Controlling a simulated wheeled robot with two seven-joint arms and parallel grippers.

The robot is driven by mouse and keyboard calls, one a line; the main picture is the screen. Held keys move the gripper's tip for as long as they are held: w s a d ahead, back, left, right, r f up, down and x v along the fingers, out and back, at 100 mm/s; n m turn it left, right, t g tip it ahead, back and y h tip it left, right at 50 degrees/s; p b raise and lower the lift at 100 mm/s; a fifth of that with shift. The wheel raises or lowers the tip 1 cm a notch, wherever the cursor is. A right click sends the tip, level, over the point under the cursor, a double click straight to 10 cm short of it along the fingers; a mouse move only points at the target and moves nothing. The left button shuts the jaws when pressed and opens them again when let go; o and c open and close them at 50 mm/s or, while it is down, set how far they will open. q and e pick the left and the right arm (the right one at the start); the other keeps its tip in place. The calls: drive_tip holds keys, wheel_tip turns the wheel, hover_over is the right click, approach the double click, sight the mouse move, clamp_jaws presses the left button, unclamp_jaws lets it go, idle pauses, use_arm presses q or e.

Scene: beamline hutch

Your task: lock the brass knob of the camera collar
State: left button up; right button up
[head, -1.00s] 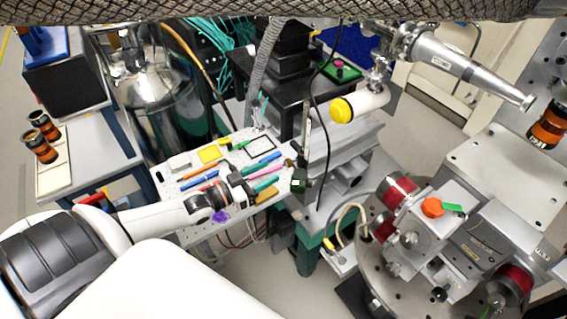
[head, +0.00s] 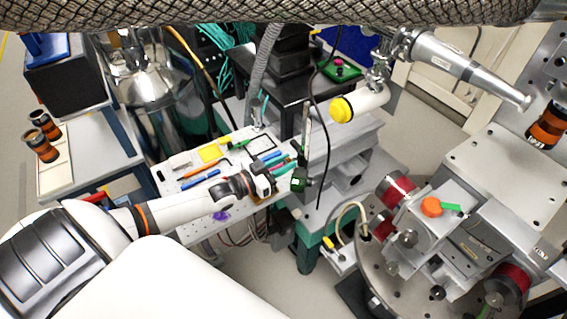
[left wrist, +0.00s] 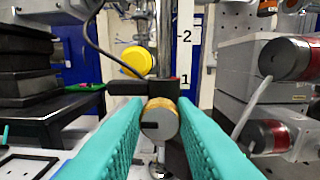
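The brass knob (left wrist: 160,120), a short cylinder with a brass rim and a grey slotted face, shows in the middle of the left wrist view. It sits on the black collar (left wrist: 172,91) on an upright post (left wrist: 165,40). My left gripper (left wrist: 160,108) is open, with its teal fingers on either side of the knob; I cannot tell whether they touch it. In the head view my left gripper (head: 272,184) is beside a dark block (head: 299,180) at the post's lower part. The knob cannot be made out there. My right gripper is out of view.
A perforated tool board (head: 170,187) with several coloured tools lies under my left arm. A black cable (head: 318,110) hangs close by. A round stage with red-banded motors (head: 398,188) is to the right.

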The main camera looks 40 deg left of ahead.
use_arm(q)
drive_tip(key=shift+m, duration=0.4)
drive_tip(key=shift+c, duration=0.5)
drive_tip(key=m, duration=0.3)
drive_tip(key=shift+m, duration=0.4)
drive_tip(key=m, duration=0.4)
drive_tip(key=shift+d+f+m+b, duration=0.1)
drive_tip(key=shift+m+b, duration=0.2)
drive_tip(key=m+b, duration=0.1)
drive_tip(key=m, duration=0.2)
drive_tip(key=shift+m, duration=0.3)
drive_tip(key=m+b, duration=0.1)
drive_tip(key=m, duration=0.4)
drive_tip(key=shift+f+b, duration=0.1)
drive_tip(key=shift+b, duration=0.3)
drive_tip(key=o, duration=1)
drive_tip(key=shift+s, duration=0.1)
